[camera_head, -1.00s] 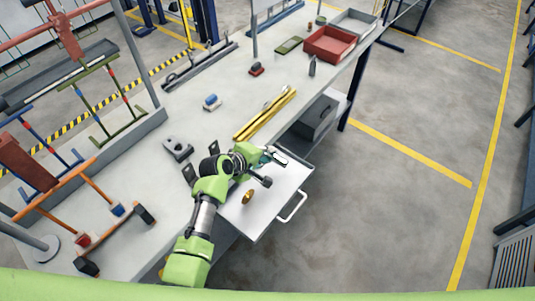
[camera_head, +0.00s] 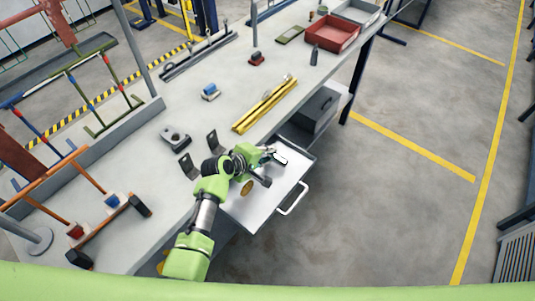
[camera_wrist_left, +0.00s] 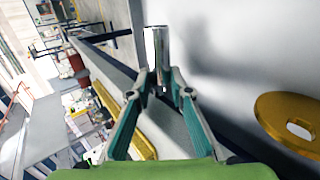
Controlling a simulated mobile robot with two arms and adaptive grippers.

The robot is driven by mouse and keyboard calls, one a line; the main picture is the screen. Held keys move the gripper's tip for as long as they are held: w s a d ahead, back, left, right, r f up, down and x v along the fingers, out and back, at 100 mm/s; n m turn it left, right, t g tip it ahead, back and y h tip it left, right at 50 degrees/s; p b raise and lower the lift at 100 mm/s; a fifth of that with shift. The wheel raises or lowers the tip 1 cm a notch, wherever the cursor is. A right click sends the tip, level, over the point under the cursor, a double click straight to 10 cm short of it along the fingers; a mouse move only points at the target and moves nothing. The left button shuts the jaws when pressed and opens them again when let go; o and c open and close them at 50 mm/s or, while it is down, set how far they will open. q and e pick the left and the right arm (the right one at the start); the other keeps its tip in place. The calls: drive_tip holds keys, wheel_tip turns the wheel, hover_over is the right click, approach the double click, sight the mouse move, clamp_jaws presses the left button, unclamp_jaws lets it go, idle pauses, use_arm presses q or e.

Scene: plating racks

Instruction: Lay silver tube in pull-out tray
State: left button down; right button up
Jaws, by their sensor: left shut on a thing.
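The pull-out tray (camera_head: 255,211) is a flat pale tray with a white handle, drawn out from under the bench; its pale surface fills the right of the left wrist view (camera_wrist_left: 245,50). My left gripper (camera_head: 275,154) is over the tray's far part. In the left wrist view its teal fingers (camera_wrist_left: 160,88) are shut on the shiny silver tube (camera_wrist_left: 157,50), which points away from the fingertips. A shadow lies on the tray beside it. I cannot tell whether the tube touches the tray. My right gripper is not in view.
Yellow bars (camera_head: 265,104) and a grey block (camera_head: 175,138) lie on the bench. A dark box (camera_head: 315,110) sits beyond the tray, under the bench.

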use_arm(q)
drive_tip(key=c, duration=1.8)
unclamp_jaws()
drive_tip(key=shift+o, duration=0.2)
drive_tip(key=shift+r, duration=0.1)
drive_tip(key=v, duration=1.2)
drive_tip(key=shift+s, duration=0.1)
